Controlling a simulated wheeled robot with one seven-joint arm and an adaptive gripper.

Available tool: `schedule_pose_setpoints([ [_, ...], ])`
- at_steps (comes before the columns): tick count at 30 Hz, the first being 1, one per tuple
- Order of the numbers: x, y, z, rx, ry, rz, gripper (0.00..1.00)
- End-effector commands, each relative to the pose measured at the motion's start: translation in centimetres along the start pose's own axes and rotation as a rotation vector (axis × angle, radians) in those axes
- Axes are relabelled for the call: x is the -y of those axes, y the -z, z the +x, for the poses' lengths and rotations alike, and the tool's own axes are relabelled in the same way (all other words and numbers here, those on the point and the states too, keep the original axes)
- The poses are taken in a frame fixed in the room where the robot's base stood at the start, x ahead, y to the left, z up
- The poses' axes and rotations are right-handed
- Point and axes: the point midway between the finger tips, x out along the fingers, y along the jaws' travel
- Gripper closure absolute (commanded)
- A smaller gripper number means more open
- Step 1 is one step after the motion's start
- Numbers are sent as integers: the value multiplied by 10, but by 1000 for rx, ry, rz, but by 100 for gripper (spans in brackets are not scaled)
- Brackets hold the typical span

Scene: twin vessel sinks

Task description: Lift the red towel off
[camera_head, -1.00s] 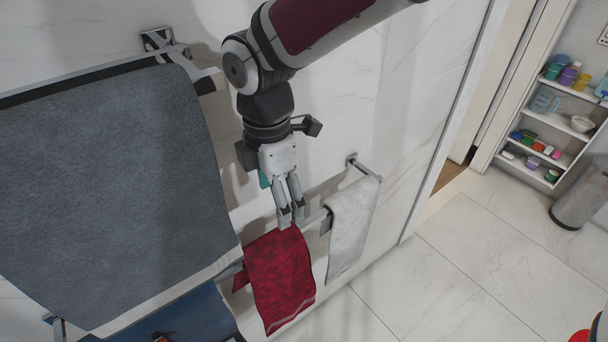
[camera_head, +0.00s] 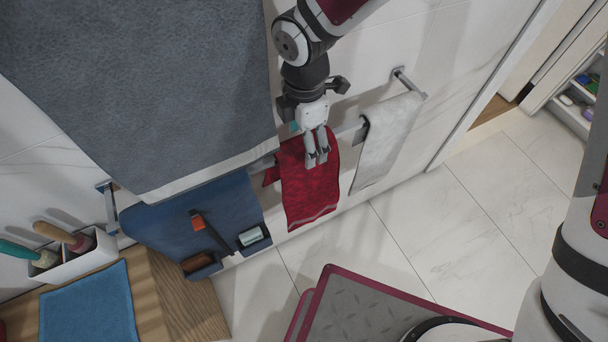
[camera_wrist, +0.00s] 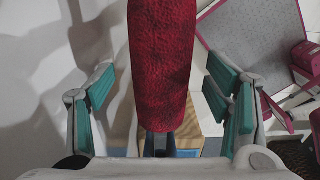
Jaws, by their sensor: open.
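The red towel (camera_head: 306,190) hangs folded over a wall rail, between a blue towel and a light grey one. My gripper (camera_head: 317,161) is at the upper part of the red towel in the head view, pointing down. In the wrist view my gripper (camera_wrist: 163,76) has its teal-padded fingers spread wide. The red towel (camera_wrist: 162,50) stands between them as a narrow band, with a visible gap on each side.
A large grey towel (camera_head: 140,80) hangs at left. A blue towel (camera_head: 190,225) or panel with small holders is left of the red one. The light grey towel (camera_head: 385,140) hangs close at right. A wooden counter (camera_head: 185,300) is lower left. Floor (camera_head: 460,210) is open at right.

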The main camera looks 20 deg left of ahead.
Motion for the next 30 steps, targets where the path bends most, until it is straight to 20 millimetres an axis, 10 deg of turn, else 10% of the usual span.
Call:
schedule_pose_setpoints([
  [14, 1, 1, 28, 0, -1, 0, 28],
  [24, 1, 1, 28, 0, -1, 1, 100],
  [30, 1, 1, 27, 0, -1, 1, 100],
])
